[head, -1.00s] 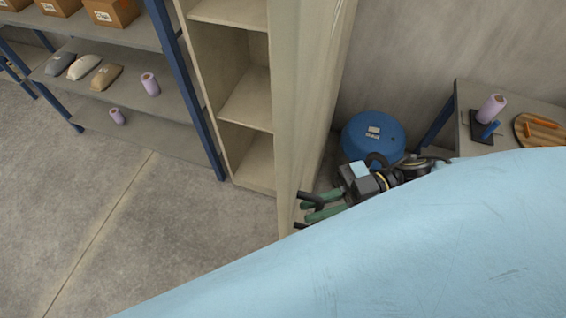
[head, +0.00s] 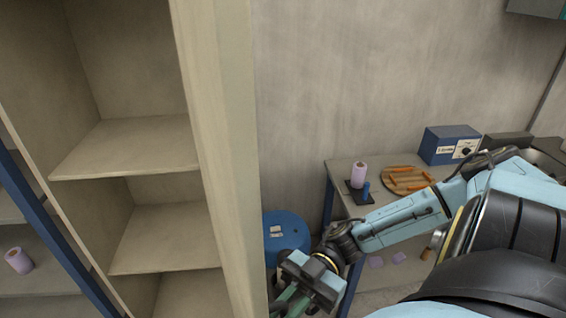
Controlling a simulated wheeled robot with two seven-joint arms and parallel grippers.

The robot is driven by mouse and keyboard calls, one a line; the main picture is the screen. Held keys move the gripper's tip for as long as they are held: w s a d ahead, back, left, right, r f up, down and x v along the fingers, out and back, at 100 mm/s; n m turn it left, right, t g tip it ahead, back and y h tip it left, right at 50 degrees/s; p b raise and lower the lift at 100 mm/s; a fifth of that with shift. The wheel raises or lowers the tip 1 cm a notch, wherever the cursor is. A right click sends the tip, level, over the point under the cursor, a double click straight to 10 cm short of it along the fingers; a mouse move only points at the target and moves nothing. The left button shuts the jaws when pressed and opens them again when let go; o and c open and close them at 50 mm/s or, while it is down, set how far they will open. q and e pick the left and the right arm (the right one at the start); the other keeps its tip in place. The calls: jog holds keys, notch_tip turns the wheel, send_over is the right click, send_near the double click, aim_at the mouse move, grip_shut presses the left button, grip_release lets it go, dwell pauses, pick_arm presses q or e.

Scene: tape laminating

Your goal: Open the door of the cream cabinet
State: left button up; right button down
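The cream cabinet (head: 128,148) fills the left of the head view, its inside and empty shelves exposed. Its door (head: 215,130) stands swung open, seen nearly edge-on as a tall panel right of the shelves. My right gripper (head: 284,304) is at the bottom edge of the view, just right of the door's lower part. Its green fingers are partly cut off by the frame, so I cannot tell whether they are open or touch the door. The door handle is not visible. My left gripper is out of view.
A blue drum (head: 284,232) stands on the floor behind my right gripper. A table (head: 343,180) at right carries a lilac roll (head: 359,172), a round wooden board (head: 408,181) and a blue box (head: 448,143). A blue-framed rack (head: 40,205) adjoins the cabinet's left.

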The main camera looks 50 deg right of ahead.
jog(key=c, duration=1.8)
grip_release()
jog(key=shift+f, duration=0.1)
jog(key=d+b, duration=0.2)
jog(key=d, duration=1.1)
jog(key=shift+w+d, duration=0.15)
jog(key=shift+d, duration=0.05)
